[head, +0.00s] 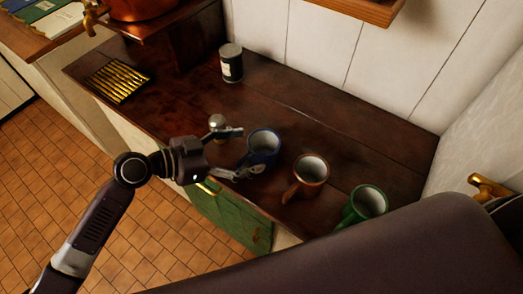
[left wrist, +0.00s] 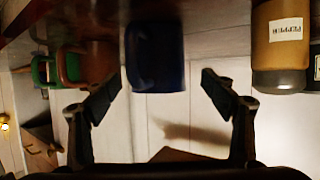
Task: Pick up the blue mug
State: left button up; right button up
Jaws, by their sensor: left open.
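The blue mug (head: 264,147) stands upright on the dark wooden counter. My left gripper (head: 242,151) is open just left of it in the head view, with one finger beside the mug's far side and the other close to its near side. In the left wrist view the blue mug (left wrist: 155,58) lies ahead between the open fingers of my left gripper (left wrist: 161,78). Whether a finger touches the mug, I cannot tell. My right gripper is not in view.
A brown mug (head: 309,177) and a green mug (head: 366,205) stand to the right of the blue one. A labelled canister (head: 231,63) stands farther back. A slatted brass rack (head: 117,82) lies at the left. The counter (head: 185,90) between rack and canister is clear.

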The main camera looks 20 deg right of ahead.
aim_at(275, 147)
pick_arm(q)
jog(key=shift+p+x, duration=0.75)
jog(key=x, duration=0.2)
jog(key=shift+s+d+f+p, duration=0.2)
jog(key=shift+d+p, duration=0.1)
jog(key=shift+p, duration=0.1)
jog(key=shift+w+d+f, duration=0.1)
jog(key=shift+d+f, duration=0.05)
jog(key=shift+d, duration=0.15)
jog(key=shift+f, duration=0.1)
jog(key=c, duration=1.2)
jog(key=shift+c, duration=1.2)
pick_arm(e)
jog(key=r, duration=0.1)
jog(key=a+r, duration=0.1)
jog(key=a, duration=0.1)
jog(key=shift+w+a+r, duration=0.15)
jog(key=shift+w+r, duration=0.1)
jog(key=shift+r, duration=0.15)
